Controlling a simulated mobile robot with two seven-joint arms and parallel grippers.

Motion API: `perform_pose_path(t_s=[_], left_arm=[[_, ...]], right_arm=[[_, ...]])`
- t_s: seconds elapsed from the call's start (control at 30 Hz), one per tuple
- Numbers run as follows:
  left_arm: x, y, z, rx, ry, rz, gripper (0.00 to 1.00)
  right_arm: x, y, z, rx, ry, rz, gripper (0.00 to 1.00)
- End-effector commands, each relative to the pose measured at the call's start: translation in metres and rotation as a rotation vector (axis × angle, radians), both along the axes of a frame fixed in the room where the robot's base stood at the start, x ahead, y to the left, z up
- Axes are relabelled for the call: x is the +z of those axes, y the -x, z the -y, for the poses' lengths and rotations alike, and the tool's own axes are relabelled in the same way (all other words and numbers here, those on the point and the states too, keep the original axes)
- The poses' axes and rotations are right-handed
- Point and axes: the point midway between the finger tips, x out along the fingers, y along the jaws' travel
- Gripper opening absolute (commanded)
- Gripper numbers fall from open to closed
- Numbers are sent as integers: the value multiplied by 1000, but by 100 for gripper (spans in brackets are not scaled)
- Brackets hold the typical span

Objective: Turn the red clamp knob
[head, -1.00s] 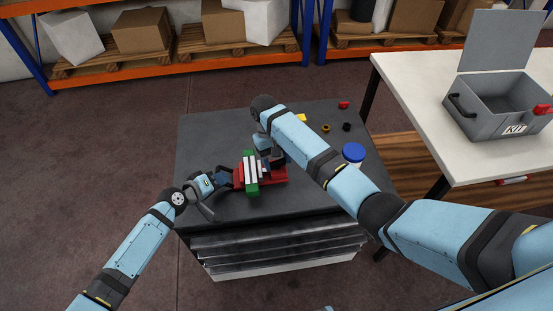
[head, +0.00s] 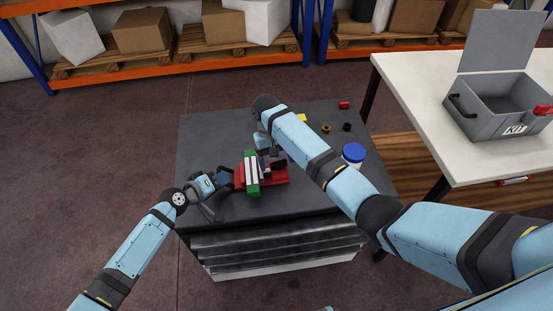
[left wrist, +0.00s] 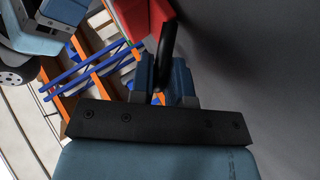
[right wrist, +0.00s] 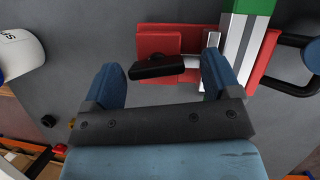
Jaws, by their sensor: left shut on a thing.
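The red clamp (head: 273,179) lies on the dark table, with green and white bars (head: 251,172) across it. In the right wrist view a black bar-shaped knob (right wrist: 158,69) sits by the red clamp block (right wrist: 158,42). My right gripper (right wrist: 161,64) is open, its fingers on either side of this knob with gaps visible. In the head view it hangs over the clamp, partly hidden by its arm. My left gripper (head: 225,180) is at the clamp's left end. In the left wrist view it (left wrist: 166,72) is shut on a black handle (left wrist: 166,45) joined to the red body.
A blue-lidded white jar (head: 353,154) stands on the table right of my right arm. Small black, yellow and red parts lie at the back right. A grey open case (head: 480,112) stands on the white table (head: 400,75). The dark table's front left is clear.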

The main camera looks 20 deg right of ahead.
Motion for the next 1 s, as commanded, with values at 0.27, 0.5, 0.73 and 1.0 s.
perform_pose_path(t_s=[0.27,0.5,0.73,1.0], left_arm=[[2,-2,-1,3,2,2,0],[2,-2,-1,4,2,2,0],[2,-2,-1,4,2,2,0],[2,-2,-1,4,2,2,0]], right_arm=[[7,-4,2,1,3,5,83],[37,-17,0,0,5,6,83],[83,-35,-4,1,4,3,83],[109,-46,-7,-1,1,0,83]])
